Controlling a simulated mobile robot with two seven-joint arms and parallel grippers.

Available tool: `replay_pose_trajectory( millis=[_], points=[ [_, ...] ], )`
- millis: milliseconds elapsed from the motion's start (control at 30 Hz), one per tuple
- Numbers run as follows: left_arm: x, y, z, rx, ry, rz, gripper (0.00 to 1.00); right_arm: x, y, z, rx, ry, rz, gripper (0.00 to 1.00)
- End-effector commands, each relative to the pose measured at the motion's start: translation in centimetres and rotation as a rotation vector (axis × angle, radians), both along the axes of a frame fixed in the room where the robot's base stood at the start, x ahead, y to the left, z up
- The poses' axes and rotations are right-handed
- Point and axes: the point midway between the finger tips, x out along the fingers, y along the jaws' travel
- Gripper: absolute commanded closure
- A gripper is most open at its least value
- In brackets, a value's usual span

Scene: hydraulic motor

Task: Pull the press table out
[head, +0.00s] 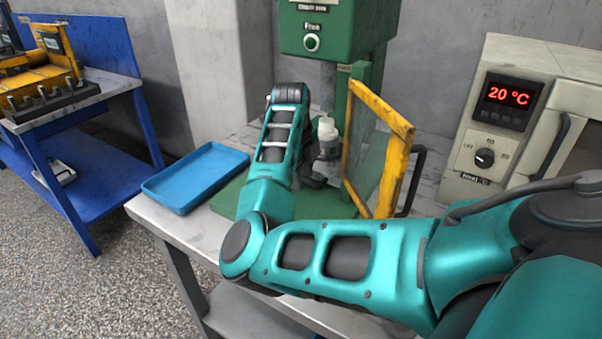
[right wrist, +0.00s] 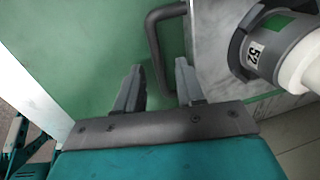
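The green press (head: 338,32) stands at the back of the bench, with a green base plate (head: 226,197) below it. In the right wrist view a flat green surface (right wrist: 85,45) fills the left; I cannot tell for certain that it is the press table. A dark bent handle (right wrist: 158,45) lies against it. My right gripper (right wrist: 158,82) is open, with its two fingers apart on either side of the handle's lower end; contact is not clear. In the head view my right arm hides most of the gripper and the base. My left gripper is not in view.
A yellow-framed clear guard (head: 398,150) stands right of the press. A blue tray (head: 195,177) lies left, an oven (head: 500,120) reading 20 °C stands right.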

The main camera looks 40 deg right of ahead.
Motion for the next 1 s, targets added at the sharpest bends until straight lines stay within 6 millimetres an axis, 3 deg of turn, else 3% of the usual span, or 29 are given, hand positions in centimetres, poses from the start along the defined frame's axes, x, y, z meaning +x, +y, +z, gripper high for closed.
replay_pose_trajectory(
  millis=[233,600,1000],
  points=[
    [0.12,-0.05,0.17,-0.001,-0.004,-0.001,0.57,-0.02,-0.03,-0.04,0.0,0.001,0.0,0.64],
    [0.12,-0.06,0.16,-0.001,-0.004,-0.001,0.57,-0.02,-0.04,0.0,0.0,0.001,-0.001,0.99],
    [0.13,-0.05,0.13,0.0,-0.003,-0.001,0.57,-0.01,-0.03,0.02,-0.001,0.001,-0.001,1.0]
  ],
)
